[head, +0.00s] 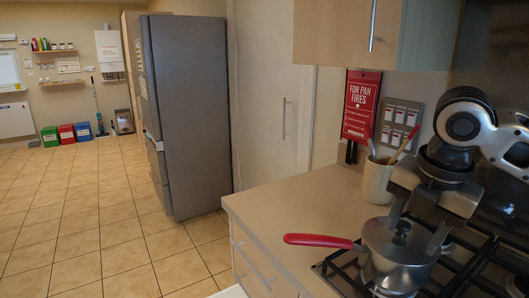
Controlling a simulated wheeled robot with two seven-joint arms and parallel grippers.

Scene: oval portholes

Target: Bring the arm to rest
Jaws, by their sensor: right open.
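My right arm comes in from the right edge, and my right gripper (418,223) points down over the hob with its two fingers apart. A small grey metal saucepan (393,276) with a red handle (318,240) stands on the hob, handle pointing left. A lid (399,243) with a dark knob sits on it. The fingers are on either side of the knob as seen from here, with a gap between them and nothing visibly held. I cannot tell whether a fingertip touches the lid. My left gripper is not in view.
A cream utensil crock (377,180) stands behind the saucepan, near the gripper. A red pan-fire sign (361,105) hangs on the wall. A wall cabinet (375,32) overhangs the counter (290,205), whose left part is clear. A grey fridge (190,115) stands beyond open tiled floor.

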